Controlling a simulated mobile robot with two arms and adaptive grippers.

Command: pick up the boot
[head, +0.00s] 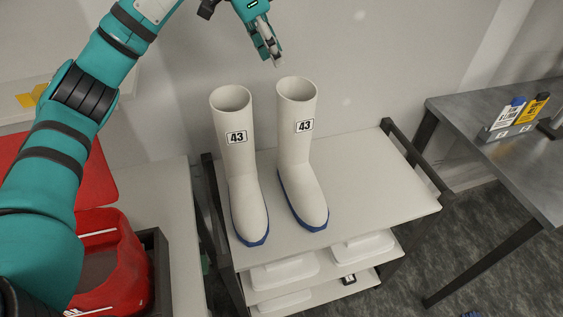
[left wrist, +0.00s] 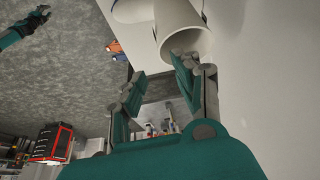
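Two white boots with blue soles stand upright side by side on the top shelf of a cart, the left boot (head: 243,165) and the right boot (head: 298,150). Each has a "43" label on its shaft. My left gripper (head: 275,55) is above and behind the boots, close to the right boot's top, and holds nothing. In the left wrist view my left gripper (left wrist: 158,68) has its fingers apart, and one finger overlaps the open rim of a boot (left wrist: 203,42). I cannot tell if it touches. A teal arm end, seemingly my right gripper (left wrist: 40,14), shows small at the upper left there.
The cart's top shelf (head: 385,185) is clear to the right of the boots; white trays (head: 285,270) lie below. A dark rail edges the cart's right side. A grey table (head: 490,125) stands right, a red container (head: 120,265) left. A wall is behind.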

